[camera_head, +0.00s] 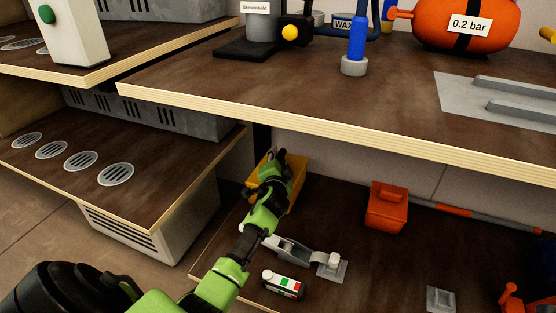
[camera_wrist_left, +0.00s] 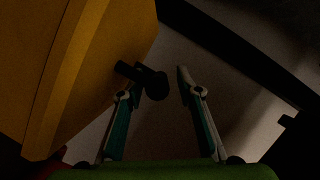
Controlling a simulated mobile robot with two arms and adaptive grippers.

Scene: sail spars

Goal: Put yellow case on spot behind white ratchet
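The yellow case (camera_head: 298,173) is at the back left of the lower shelf, behind the white ratchet (camera_head: 292,248). My left gripper (camera_head: 279,160) is over the case and hides much of it. In the left wrist view the yellow case (camera_wrist_left: 85,60) fills the left side, and my left gripper (camera_wrist_left: 160,80) has its fingers apart. A small black part lies between the fingers, near the case; I cannot tell whether it belongs to the case. I cannot tell whether the case rests fully on the shelf. My right gripper is not in view.
The upper shelf edge (camera_head: 330,130) overhangs the back of the lower shelf. A small bottle (camera_head: 284,284) lies in front of the ratchet. A red box (camera_head: 387,205) stands to the right, with bare shelf between it and the case.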

